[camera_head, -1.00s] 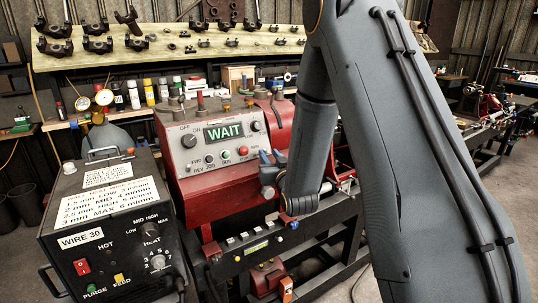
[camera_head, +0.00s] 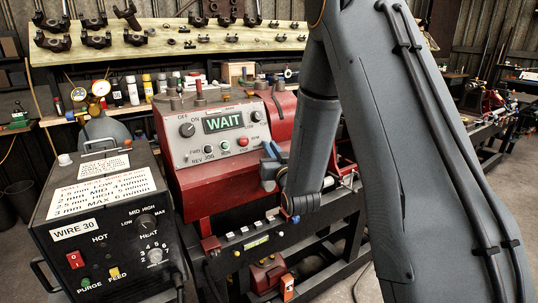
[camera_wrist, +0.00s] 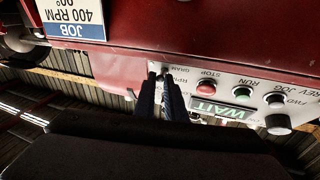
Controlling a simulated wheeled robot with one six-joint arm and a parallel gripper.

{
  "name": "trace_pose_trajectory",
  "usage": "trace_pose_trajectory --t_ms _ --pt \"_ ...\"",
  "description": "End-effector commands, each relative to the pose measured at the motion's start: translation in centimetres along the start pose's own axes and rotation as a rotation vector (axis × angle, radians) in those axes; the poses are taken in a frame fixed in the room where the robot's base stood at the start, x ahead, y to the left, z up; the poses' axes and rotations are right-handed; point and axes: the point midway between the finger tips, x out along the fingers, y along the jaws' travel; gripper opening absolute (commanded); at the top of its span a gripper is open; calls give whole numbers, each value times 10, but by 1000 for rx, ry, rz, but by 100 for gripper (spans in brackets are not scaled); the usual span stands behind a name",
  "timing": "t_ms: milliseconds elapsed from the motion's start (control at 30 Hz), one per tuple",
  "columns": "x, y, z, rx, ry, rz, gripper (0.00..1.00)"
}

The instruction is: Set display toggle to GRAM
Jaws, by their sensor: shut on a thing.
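The display toggle (camera_wrist: 164,67) is a small part at the end of the lathe's control panel (camera_wrist: 222,95), beside the RPM and GRAM lettering. The wrist view shows the panel upside down. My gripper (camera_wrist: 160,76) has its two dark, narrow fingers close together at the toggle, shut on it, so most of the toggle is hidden. Which way the toggle points cannot be told. The green display (camera_head: 222,122) reads WAIT.
STOP (camera_head: 243,142) and RUN (camera_head: 226,146) buttons and a FWD/REV knob (camera_head: 206,152) lie left of my gripper. A wire feeder box (camera_head: 73,230) stands at the left front. The red lathe housing (camera_head: 212,190) lies below the panel.

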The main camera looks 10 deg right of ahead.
Motion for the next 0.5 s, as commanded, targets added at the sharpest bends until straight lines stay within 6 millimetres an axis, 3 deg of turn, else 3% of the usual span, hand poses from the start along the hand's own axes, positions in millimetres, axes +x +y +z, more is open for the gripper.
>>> trace_pose_trajectory --t_ms 500 --pt "0 0 3 17 62 -4 0"
